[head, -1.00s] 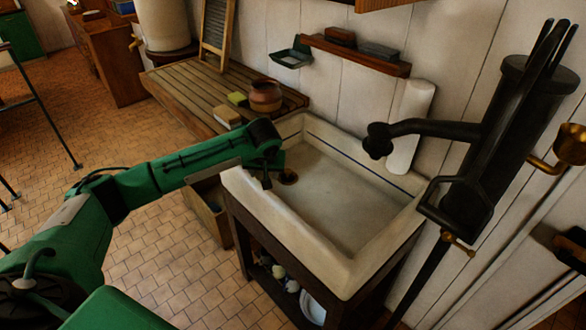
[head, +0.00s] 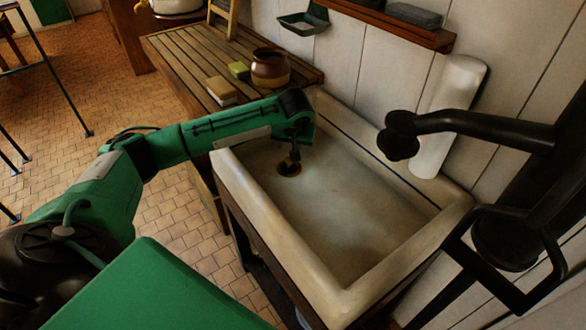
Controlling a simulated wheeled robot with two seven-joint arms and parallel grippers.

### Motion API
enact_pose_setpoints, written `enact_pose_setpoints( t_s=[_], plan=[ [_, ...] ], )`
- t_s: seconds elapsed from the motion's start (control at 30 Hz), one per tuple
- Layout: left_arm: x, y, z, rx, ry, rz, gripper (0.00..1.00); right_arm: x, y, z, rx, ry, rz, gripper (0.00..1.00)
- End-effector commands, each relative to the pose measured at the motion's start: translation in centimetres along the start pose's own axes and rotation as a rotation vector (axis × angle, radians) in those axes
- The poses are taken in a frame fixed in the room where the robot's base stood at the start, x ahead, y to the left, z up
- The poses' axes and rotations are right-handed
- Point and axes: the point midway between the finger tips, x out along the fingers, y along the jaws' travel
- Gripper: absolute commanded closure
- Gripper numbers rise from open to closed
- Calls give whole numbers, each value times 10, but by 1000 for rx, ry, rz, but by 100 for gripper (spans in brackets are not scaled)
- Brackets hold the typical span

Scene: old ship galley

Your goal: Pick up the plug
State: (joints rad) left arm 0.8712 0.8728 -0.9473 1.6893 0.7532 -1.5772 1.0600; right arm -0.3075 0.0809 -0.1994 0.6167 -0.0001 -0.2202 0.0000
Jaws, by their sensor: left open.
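A small dark round piece with a brass-coloured rim, which looks like the plug in its drain (head: 289,169), is at the left end of the pale sink's floor (head: 345,225). My left gripper (head: 293,157) points down over it, with its tips just above or at its top. I cannot tell whether they touch. The gripper is open, though its fingers are small and dark here. It partly hides the plug's far side. My right gripper is not in view.
The sink's thick rim (head: 275,235) surrounds the basin. A black pump spout (head: 470,125) reaches over its right side. A slatted wooden board (head: 185,60) behind holds a brown pot (head: 270,68), a green block (head: 239,70) and a pale block (head: 221,90).

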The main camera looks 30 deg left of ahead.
Motion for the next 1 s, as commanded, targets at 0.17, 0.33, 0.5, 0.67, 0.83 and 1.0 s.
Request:
enact_pose_setpoints(
  t_s=[0.17,0.33,0.5,0.67,0.83,1.0],
  plan=[
    [18,0,1,-1,-3,-2,49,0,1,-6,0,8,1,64],
    [52,-1,0,-2,-2,-3,49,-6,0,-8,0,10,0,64],
    [78,0,0,0,-1,-1,49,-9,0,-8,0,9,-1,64],
    [88,0,0,0,0,0,49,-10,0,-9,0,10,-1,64],
    [101,-1,-5,-1,0,-2,49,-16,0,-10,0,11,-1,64],
    [123,-2,-8,-1,-2,-2,49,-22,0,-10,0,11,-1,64]
  ],
)
